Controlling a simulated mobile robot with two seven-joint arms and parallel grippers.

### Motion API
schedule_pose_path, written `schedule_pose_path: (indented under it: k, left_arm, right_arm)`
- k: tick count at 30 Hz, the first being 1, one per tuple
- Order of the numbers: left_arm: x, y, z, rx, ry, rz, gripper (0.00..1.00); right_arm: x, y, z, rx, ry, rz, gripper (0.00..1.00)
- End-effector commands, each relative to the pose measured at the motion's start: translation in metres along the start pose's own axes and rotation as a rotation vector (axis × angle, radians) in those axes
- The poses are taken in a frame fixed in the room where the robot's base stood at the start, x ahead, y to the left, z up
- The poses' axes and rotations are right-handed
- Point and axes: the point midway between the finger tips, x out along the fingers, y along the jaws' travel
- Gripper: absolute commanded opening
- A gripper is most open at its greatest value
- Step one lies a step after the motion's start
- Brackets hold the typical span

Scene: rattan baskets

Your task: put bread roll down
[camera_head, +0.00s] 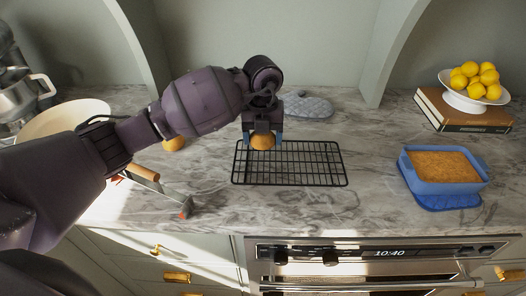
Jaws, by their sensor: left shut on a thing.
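A golden-brown bread roll (263,141) is between the fingers of my left gripper (262,136). The gripper points down and is shut on the roll over the back left part of a black wire cooling rack (310,165). I cannot tell whether the roll touches the rack. The rest of the rack is bare. Another round golden thing (173,145), perhaps a roll, shows beside my left forearm and is partly hidden by it. My right gripper is not in view.
A blue dish (447,187) with a browned filling stands on a blue mat at the right. Behind it, lemons fill a white bowl on books (463,115). A grey mitt (307,105) lies behind the rack. A cream bowl (92,106) is at the left. An oven is below the counter.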

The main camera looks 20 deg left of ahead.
Motion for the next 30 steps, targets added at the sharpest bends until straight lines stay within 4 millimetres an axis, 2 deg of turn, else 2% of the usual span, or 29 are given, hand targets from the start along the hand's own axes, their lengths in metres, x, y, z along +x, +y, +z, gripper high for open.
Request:
schedule_pose_path:
  k: [8,17,29,30]
  left_arm:
    - [0.018,0.000,0.000,0.000,0.000,-0.001,0.56]
    - [0.054,0.000,0.000,-0.001,0.002,0.000,0.56]
    - [0.059,0.000,0.000,0.000,0.000,0.000,0.56]
    - [0.059,0.000,0.000,0.000,0.000,-0.001,0.76]
  right_arm:
    - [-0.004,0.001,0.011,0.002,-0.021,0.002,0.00]
    - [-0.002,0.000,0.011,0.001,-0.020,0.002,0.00]
    - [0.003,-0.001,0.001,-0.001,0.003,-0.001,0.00]
    - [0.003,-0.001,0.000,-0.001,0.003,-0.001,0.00]
